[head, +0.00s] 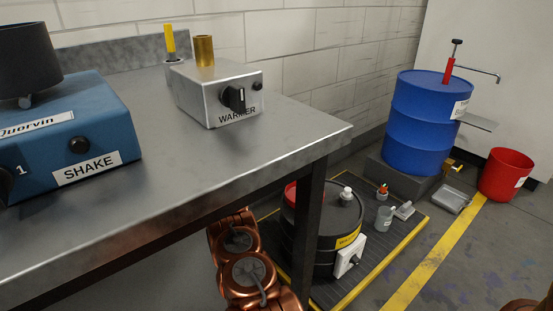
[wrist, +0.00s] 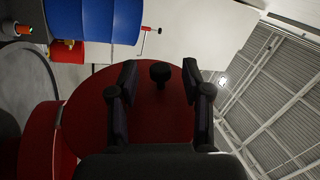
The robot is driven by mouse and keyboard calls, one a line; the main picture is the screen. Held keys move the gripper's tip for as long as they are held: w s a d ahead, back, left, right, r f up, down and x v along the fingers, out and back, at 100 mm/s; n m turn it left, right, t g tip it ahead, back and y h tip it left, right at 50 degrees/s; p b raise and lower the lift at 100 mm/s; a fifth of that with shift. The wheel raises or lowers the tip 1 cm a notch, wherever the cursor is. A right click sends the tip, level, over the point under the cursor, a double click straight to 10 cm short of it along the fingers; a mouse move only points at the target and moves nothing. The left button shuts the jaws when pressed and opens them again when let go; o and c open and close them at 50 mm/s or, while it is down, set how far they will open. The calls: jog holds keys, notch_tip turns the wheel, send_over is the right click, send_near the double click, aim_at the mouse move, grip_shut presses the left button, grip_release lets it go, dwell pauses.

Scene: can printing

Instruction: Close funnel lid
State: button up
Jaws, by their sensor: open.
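The funnel lid (wrist: 100,110) is a red disc with a black knob (wrist: 160,73), filling the middle of the wrist view. The lid looks raised, its face toward the wrist camera. A red part of the funnel (wrist: 40,145) shows at the lower left. In the head view some red of the funnel (head: 290,193) shows on the black drum (head: 325,222), mostly behind the table leg. My gripper (wrist: 160,80) is open, with one finger on each side of the knob in the wrist view. I cannot tell whether it touches the lid. The head view hides my gripper.
A steel table (head: 190,170) with a blue shaker (head: 75,130) and a warmer (head: 218,93) stands above my arm. A blue drum (head: 425,120) and a red bucket (head: 506,173) stand at the back right. The floor right of the yellow line is mostly clear.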

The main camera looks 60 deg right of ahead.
jog(key=shift+d, duration=0.15)
jog(key=shift+c, duration=0.3)
grip_shut()
